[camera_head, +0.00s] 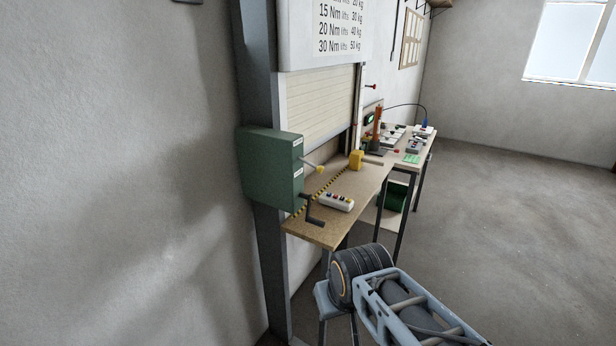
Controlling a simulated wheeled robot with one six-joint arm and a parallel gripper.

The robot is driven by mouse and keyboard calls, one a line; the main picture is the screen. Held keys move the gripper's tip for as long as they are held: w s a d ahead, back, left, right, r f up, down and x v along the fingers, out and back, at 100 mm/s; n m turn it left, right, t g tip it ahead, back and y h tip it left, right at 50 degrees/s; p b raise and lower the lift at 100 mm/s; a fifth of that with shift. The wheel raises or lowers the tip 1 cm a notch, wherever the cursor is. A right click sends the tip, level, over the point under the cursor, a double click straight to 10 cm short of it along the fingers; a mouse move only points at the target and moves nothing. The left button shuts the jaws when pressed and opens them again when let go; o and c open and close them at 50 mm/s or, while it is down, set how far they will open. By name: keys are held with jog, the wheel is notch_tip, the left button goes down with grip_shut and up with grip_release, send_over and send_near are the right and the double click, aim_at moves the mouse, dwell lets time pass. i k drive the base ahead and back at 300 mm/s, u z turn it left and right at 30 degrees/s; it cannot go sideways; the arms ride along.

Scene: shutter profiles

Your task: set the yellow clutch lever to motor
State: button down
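A green box (270,165) is fixed to the grey post at the left of the bench. A short metal lever with a yellow knob (320,170) sticks out from its right face, angled slightly down to the right. Two small white labels (298,172) sit on that face, one above and one below the lever's root; their text is too small to read. A dark hand crank (312,212) hangs below the lever. My arm shows at the lower right, well below and apart from the lever. My gripper's fingers are not in view.
The wooden bench (335,222) carries a white button box (337,201), a yellow block-headed tool (356,160) and a black-and-yellow striped edge. A second table (413,158) with devices stands behind. A roller shutter (318,105) rises above the bench. Open floor (500,220) lies to the right.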

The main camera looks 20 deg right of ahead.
aim_at(320, 169)
jog(key=u, duration=0.25)
jog(key=i, duration=0.45)
jog(key=u, duration=1.2)
